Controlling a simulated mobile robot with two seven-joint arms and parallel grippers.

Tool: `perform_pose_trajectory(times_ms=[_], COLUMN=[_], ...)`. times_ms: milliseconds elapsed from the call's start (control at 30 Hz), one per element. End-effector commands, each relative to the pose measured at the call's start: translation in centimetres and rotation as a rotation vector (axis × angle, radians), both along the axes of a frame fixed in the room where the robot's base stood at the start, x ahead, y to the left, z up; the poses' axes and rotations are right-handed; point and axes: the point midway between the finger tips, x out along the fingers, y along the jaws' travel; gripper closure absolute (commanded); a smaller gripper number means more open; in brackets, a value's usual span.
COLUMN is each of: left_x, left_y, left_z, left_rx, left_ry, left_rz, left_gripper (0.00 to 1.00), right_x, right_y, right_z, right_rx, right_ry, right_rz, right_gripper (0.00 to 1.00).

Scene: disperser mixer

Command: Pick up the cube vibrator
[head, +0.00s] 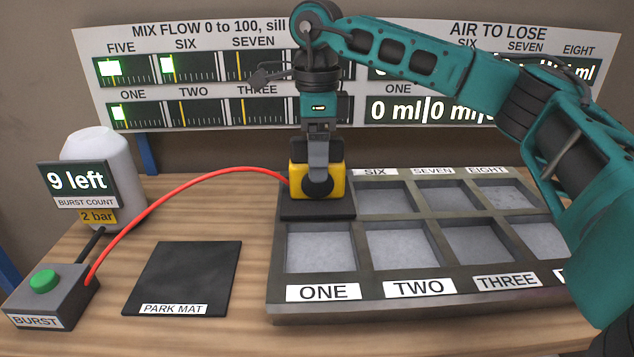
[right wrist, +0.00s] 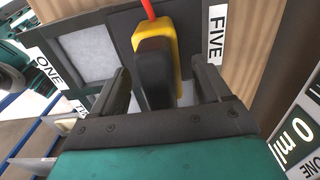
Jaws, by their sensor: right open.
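The cube vibrator (head: 299,184) is a yellow block with a black round part on its front. It sits on a dark square plate (head: 318,210) over the back-left cell of the tray, and a red hose runs from its left side. My right gripper (head: 318,162) points down at the vibrator from above. In the right wrist view, the open fingers (right wrist: 163,88) stand on both sides of the vibrator's black part, with visible gaps; its yellow body (right wrist: 174,42) shows beyond. The plate hides the cell under it. My left gripper is not in view.
The dark tray (head: 405,300) has several grey cells with number labels. The red hose (head: 190,177) arches to the BURST box (head: 60,290) with a green button. A black park mat (head: 185,273) lies bare at left. A white canister (head: 110,155) and display panels stand behind.

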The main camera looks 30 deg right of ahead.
Motion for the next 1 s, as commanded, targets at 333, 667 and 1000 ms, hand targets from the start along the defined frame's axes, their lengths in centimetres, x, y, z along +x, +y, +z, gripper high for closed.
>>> perform_pose_trajectory(times_ms=[333,667,1000], left_x=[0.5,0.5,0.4], left_y=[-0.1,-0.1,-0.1], left_z=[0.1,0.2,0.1], left_rx=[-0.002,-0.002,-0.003], left_ry=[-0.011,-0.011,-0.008], left_rz=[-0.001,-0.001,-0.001], left_gripper=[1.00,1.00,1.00], right_x=[0.0,0.0,0.0], right_y=[0.0,0.0,0.0], right_z=[-2.5,-2.5,-2.4], right_rx=[0.001,0.001,0.001], right_ry=[-0.001,-0.001,-0.001], right_rz=[0.000,-0.001,-0.001], right_gripper=[0.23,0.44,0.77])
